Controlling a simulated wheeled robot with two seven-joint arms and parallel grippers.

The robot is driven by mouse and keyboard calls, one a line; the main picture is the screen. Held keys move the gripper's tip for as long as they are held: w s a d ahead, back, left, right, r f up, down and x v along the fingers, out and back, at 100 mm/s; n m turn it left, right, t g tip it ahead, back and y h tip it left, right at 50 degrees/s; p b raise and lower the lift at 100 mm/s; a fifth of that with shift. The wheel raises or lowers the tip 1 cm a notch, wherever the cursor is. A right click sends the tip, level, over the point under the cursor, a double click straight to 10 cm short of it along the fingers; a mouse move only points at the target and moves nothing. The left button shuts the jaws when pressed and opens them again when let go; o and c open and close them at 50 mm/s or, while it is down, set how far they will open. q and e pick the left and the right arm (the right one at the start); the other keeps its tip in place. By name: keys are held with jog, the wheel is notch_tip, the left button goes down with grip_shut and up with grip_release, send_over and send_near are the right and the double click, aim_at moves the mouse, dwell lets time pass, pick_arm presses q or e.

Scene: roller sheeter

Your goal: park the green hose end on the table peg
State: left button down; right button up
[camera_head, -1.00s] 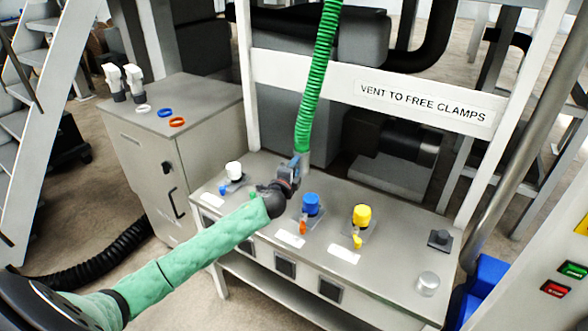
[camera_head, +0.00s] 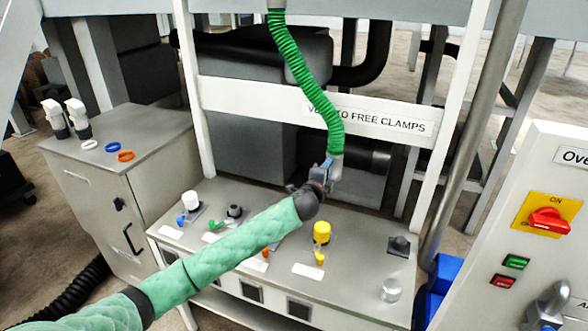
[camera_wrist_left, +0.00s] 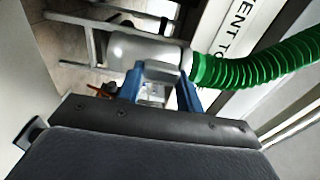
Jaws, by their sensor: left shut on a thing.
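The green hose (camera_head: 303,62) hangs from above, and its grey hose end (camera_head: 336,168) is held over the back of the table. My left gripper (camera_head: 326,170) is shut on this end. In the left wrist view the grey hose end (camera_wrist_left: 148,50) lies by the blue fingertips of my left gripper (camera_wrist_left: 160,85), with the green hose (camera_wrist_left: 255,62) running off to the right. A dark stub on a square base (camera_head: 400,245) at the table's right looks like the peg. A short silver cylinder (camera_head: 391,290) stands nearer the front. My right gripper is not in view.
The grey table (camera_head: 355,262) bears a white cap (camera_head: 190,199), an open black port (camera_head: 235,211) with a green clamp, and a yellow cap (camera_head: 321,232). My left arm hides the blue cap. Frame posts and a labelled crossbar stand behind; a control panel (camera_head: 540,180) is at right.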

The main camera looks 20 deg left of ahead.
pick_arm(q)
jog(key=d+f+m+g+h, duration=0.1)
jog(key=d+f+m+h, duration=0.2)
jog(key=d, duration=1.4)
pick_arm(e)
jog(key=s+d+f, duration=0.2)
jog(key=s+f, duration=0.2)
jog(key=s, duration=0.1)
pick_arm(q)
jog(key=s+d+f+m+g+h+b, duration=0.1)
jog(key=s+d+f+h+b, duration=0.1)
jog(key=d+f, duration=0.2)
jog(key=s+d+f+m+h+b, duration=0.1)
jog(key=d+f+h+b, duration=0.1)
jog(key=f, duration=0.7)
jog(key=shift+s+d+f+g+b, duration=0.2)
jog(key=shift+s+d+g+b, duration=0.2)
jog(key=shift+d+b, duration=0.5)
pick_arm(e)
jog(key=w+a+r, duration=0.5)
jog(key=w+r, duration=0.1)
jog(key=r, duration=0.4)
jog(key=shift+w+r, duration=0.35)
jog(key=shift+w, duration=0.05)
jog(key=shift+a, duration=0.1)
pick_arm(q)
jog(key=shift+f, duration=0.15)
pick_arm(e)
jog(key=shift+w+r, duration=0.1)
